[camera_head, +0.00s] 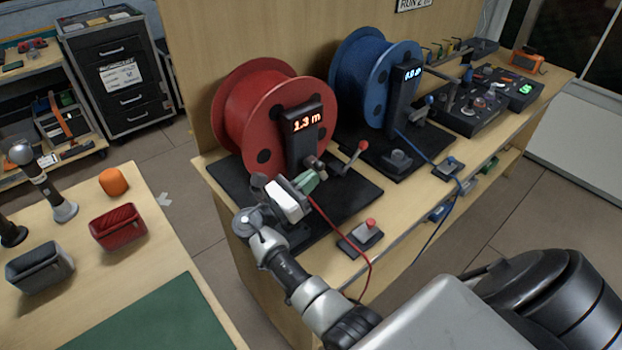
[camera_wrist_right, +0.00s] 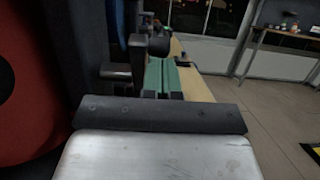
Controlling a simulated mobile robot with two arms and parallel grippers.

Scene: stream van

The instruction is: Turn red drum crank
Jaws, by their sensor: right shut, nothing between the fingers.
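The red drum (camera_head: 246,110) stands on a black base at the left of the wooden bench, with a display reading 1.3 m on its dark post (camera_head: 303,135). In the right wrist view, the red drum (camera_wrist_right: 28,85) fills the left side and the shut green fingers (camera_wrist_right: 161,76) point away. My left gripper is not in view.
A blue drum (camera_head: 362,78) with its own post and crank stands to the right. A small box with a red button (camera_head: 366,234) and a red cable lie near the bench's front edge. A side table at left holds a red basket (camera_head: 118,227) and an orange object (camera_head: 113,182).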

